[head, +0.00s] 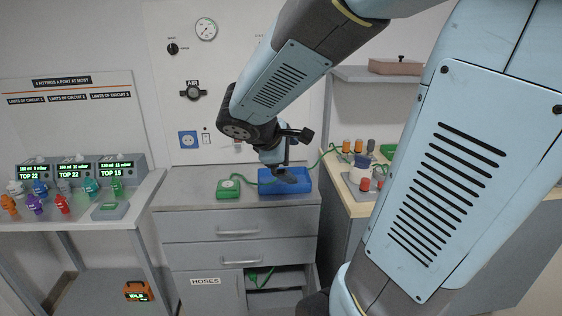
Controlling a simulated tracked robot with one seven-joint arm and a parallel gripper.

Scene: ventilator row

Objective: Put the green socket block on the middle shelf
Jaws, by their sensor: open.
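A green block with a pale round face, which looks like the socket block (229,188), sits on top of the grey drawer cabinet (180,198), left of a blue tray (312,184). A green cable runs from near it, behind my gripper, towards the right-hand table. My gripper (287,178) is open and points down over the blue tray, to the right of the block and apart from it. A dark grey item (296,186) shows at the tray, partly hidden by the gripper. I cannot tell which shelf is the middle one.
An open compartment below the drawers holds a green item (262,277). A wall shelf (350,74) carries a brown box (396,67). The left table (146,190) holds display units and coloured fittings. An orange device (137,291) sits low. My arm hides part of the right table.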

